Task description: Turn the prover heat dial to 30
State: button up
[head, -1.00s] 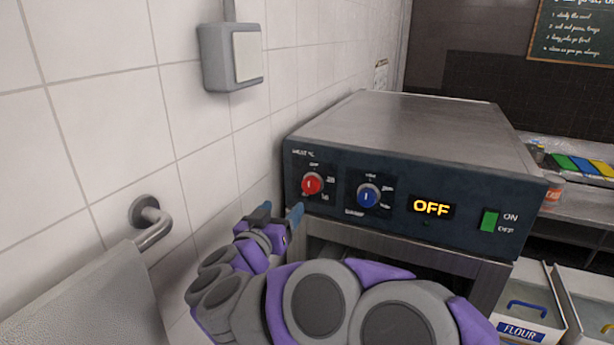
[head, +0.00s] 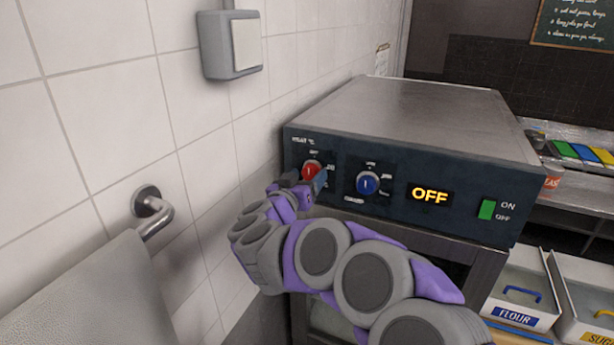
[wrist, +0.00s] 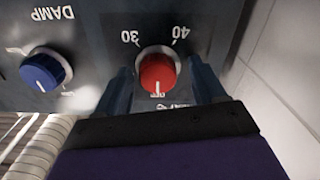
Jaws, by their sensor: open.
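The red heat dial (head: 311,168) is at the left end of the prover's dark control panel. My gripper's near parts cover its lower part in the head view. In the wrist view, which is upside down, the dial (wrist: 158,74) shows whole. Its white mark points at the OFF label (wrist: 158,95); the 30 (wrist: 130,38) and 40 (wrist: 181,33) marks are on its opposite side. My gripper (head: 303,181) is open, with one blue finger on each side of the dial. The wrist view shows gaps between dial and fingers (wrist: 160,82).
A blue dial (head: 368,185) sits close to the right, labelled DAMP in the wrist view. Further right are the OFF display (head: 431,195) and a green switch (head: 487,209). The tiled wall (head: 165,80) is close on the left, with a metal rail (head: 153,212).

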jog(key=shift+w+d, duration=0.15)
jog(key=shift+w, duration=0.2)
jog(key=shift+c, duration=0.2)
jog(key=shift+r, duration=0.1)
jog(key=c, duration=0.8)
jog(key=shift+d, duration=0.1)
